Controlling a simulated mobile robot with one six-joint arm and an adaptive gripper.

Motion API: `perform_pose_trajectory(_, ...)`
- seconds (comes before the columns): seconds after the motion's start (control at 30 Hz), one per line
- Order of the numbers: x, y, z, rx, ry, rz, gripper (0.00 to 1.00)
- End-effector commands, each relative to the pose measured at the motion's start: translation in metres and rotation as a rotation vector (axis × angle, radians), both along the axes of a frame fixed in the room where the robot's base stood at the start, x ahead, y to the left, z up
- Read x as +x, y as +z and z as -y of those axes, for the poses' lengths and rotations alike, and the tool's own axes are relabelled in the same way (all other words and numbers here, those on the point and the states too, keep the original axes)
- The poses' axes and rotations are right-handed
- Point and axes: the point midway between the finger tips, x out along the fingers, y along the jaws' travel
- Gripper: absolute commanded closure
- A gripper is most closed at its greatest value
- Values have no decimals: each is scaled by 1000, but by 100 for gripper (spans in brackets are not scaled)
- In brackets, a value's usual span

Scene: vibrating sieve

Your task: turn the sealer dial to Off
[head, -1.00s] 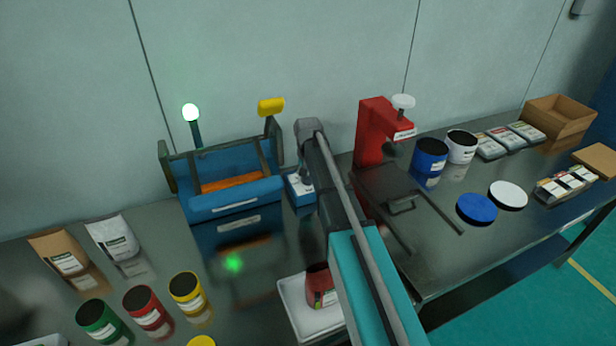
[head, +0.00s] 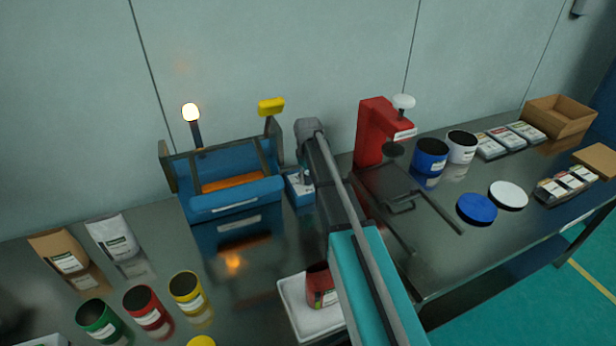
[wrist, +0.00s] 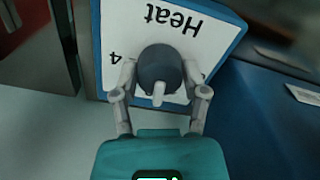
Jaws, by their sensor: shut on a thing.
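The dial (wrist: 160,70) is a round dark knob with a pale pointer, on a white panel (wrist: 215,42) with a blue border. The pointer faces the bottom of the wrist view. The panel reads "Heat" and "4", upside down; an Off mark is not visible. My gripper (wrist: 160,78) is shut on the dial, one finger on each side. In the head view the panel's small blue box (head: 298,189) stands right of the blue machine (head: 236,196). My arm hides the fingers and dial there.
A red press (head: 371,132) stands to the right of my arm. A white tray (head: 288,297) holding a red can lies beside my arm. Open cans and pouches stand at left.

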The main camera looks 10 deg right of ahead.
Motion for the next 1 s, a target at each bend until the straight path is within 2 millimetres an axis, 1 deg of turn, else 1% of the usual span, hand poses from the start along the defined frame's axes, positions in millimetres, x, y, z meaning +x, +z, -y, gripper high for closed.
perform_pose_trajectory(1.0, -1, 0, 0, -1, 961, -1, 90)
